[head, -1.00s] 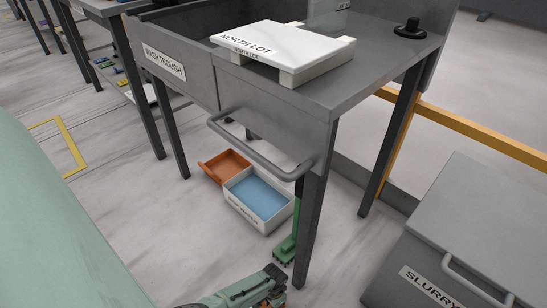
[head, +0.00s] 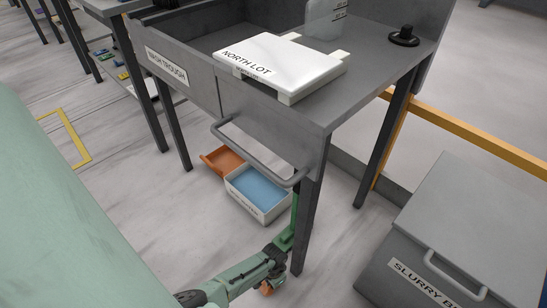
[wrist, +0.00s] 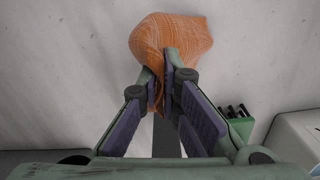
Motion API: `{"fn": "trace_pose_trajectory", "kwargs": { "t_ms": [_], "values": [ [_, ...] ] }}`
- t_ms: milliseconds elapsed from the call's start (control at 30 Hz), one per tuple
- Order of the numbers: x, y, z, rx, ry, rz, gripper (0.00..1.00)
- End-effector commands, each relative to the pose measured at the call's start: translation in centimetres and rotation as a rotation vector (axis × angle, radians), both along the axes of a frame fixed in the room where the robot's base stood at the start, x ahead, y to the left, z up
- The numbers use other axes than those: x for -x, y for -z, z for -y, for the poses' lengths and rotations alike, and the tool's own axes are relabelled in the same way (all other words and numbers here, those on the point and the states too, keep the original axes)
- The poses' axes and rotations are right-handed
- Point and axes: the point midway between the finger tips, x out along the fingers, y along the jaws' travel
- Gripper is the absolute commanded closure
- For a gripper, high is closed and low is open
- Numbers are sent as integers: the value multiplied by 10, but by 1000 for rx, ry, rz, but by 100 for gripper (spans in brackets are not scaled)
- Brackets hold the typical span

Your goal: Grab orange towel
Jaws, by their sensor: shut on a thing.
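The orange towel (wrist: 172,36) hangs bunched between the fingertips of my gripper (wrist: 167,82) in the wrist view. It has a fine striped weave, and its loose part spreads beyond the tips. My gripper is shut on it, with purple pads on both sides. In the head view my gripper (head: 268,280) is low at the bottom, near the front leg of the trough table, and only a small orange piece of the towel (head: 266,289) shows there. The rest is hidden by my arm.
The trough table's front leg (head: 308,225) stands close beside my gripper, with a green upright object (head: 287,238) next to it. A white bin with a blue inside (head: 258,190) and an orange tray (head: 222,161) sit under the table. A grey slurry box (head: 455,235) stands at right.

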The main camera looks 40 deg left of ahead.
Motion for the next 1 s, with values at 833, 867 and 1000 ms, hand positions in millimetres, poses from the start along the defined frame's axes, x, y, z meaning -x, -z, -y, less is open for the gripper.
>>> {"fn": "trace_pose_trajectory", "kwargs": {
  "t_ms": [833,867,1000],
  "values": [
    [-1,-104,-1,0,-2,3,100],
    [-1,-111,-1,-1,-1,2,100],
    [0,-125,-1,-2,-1,1,100]
  ]
}}
